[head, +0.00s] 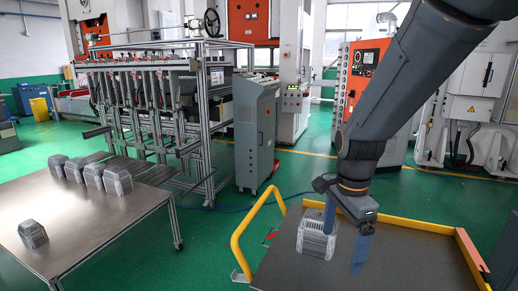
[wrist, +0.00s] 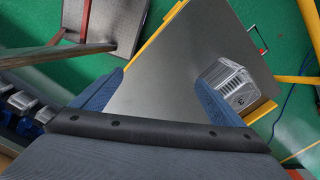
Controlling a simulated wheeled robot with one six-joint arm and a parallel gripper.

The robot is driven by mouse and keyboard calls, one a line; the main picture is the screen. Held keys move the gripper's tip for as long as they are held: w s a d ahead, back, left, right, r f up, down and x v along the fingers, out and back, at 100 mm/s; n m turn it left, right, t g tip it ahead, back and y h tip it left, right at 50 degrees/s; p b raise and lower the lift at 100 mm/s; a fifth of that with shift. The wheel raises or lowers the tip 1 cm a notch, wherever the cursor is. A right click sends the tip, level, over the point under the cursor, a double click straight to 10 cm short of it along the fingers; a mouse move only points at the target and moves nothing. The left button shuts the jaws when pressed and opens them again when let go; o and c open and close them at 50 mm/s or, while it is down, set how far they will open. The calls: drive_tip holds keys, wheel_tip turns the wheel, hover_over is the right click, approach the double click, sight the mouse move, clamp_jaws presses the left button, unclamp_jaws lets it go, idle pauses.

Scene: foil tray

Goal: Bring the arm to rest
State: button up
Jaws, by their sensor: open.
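My gripper (head: 346,247) hangs pointing down over the grey cart top at the right of the head view. Its two blue fingers are apart with nothing between them; they also show in the wrist view (wrist: 158,82). A grey, ribbed, block-like piece (head: 316,240) stands on the cart beside the fingers, and one finger overlaps its edge in the head view. In the wrist view the same piece (wrist: 230,84) lies outside the right finger, which hides a little of it. I cannot tell whether the finger touches it.
The cart (head: 415,265) has a yellow rim and a yellow handle (head: 240,240). A metal table (head: 105,215) at left bears several similar grey pieces (head: 90,175). A rack frame (head: 165,110) and a grey cabinet (head: 255,130) stand behind. Green floor lies between table and cart.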

drive_tip(key=s+f+n+b, duration=0.6)
drive_tip(key=f+n, duration=0.5)
drive_tip(key=n, duration=0.4)
drive_tip(key=shift+s+f+t, duration=0.25)
drive_tip(key=shift+s+t, duration=0.05)
